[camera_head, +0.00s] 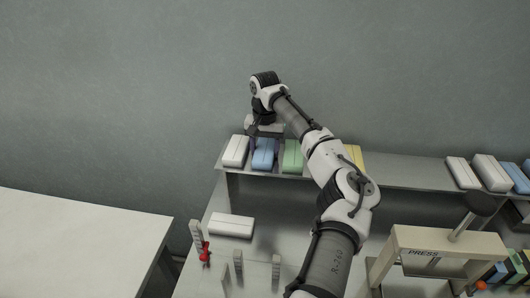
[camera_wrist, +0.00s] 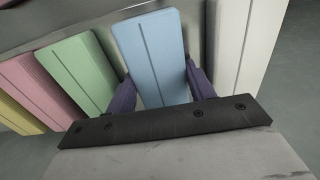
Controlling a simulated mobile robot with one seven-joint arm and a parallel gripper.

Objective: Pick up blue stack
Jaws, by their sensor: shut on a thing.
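The blue stack (camera_head: 263,155) lies on the raised grey shelf, between a white stack (camera_head: 235,151) on its left and a green stack (camera_head: 292,157) on its right. In the wrist view the blue stack (camera_wrist: 153,58) stands between the two dark purple fingers of my gripper (camera_wrist: 160,88). My gripper (camera_head: 264,140) reaches down over the blue stack in the head view and is shut on it. The stack's near end is hidden by the gripper body in the wrist view. I cannot tell whether it is lifted off the shelf.
The green stack (camera_wrist: 78,68) and the white stack (camera_wrist: 247,45) are close on either side of the fingers. A pink stack (camera_wrist: 42,90) and a yellow one (camera_head: 355,157) are further along.

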